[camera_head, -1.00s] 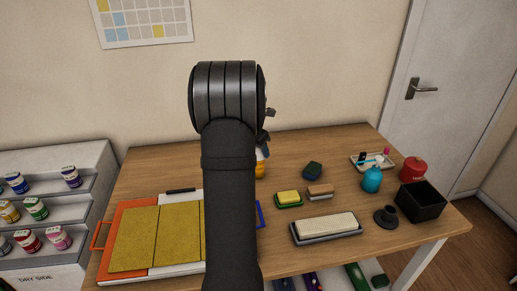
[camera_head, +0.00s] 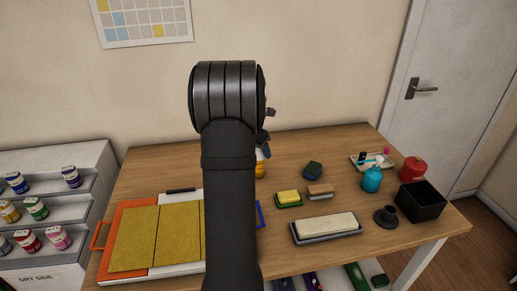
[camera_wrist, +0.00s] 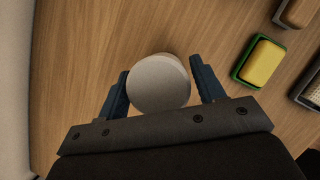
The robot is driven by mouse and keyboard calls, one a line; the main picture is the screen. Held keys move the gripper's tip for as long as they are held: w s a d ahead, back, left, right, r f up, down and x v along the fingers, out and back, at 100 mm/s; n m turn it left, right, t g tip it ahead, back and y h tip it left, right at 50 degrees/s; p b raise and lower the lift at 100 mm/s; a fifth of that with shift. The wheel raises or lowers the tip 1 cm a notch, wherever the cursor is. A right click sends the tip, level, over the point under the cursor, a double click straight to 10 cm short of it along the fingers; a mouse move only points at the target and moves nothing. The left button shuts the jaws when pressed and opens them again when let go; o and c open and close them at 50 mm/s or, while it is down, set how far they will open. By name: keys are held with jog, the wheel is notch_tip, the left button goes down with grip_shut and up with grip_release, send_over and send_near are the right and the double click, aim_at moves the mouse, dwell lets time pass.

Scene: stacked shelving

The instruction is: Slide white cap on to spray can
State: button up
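The white cap (camera_wrist: 158,84) shows in the wrist view as a round pale disc with a second pale rim just behind its upper right edge. It fills the space between the two blue fingertips of my gripper (camera_wrist: 158,66), which appear to bear on its sides. In the head view my arm hides most of the gripper and the cap. A yellow-orange object (camera_head: 261,170) shows partly beside my arm on the table, below the gripper. It may be the spray can, but too little shows to tell. Whether the cap touches the can is hidden.
On the wooden table (camera_head: 300,263) stand a yellow sponge (camera_head: 288,197) in a green tray, a brush (camera_head: 320,191), a pale block in a grey tray (camera_head: 326,228), a blue bottle (camera_head: 371,180), a red container (camera_head: 413,170) and a black box (camera_head: 421,203). An orange-edged board (camera_head: 105,246) lies left.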

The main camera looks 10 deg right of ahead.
dwell(0.4)
jog(key=shift+r, duration=4)
jog(key=o, duration=0.6)
jog(key=shift+r, duration=0.1)
jog(key=v, duration=1.7)
jog(key=shift+r, duration=0.1)
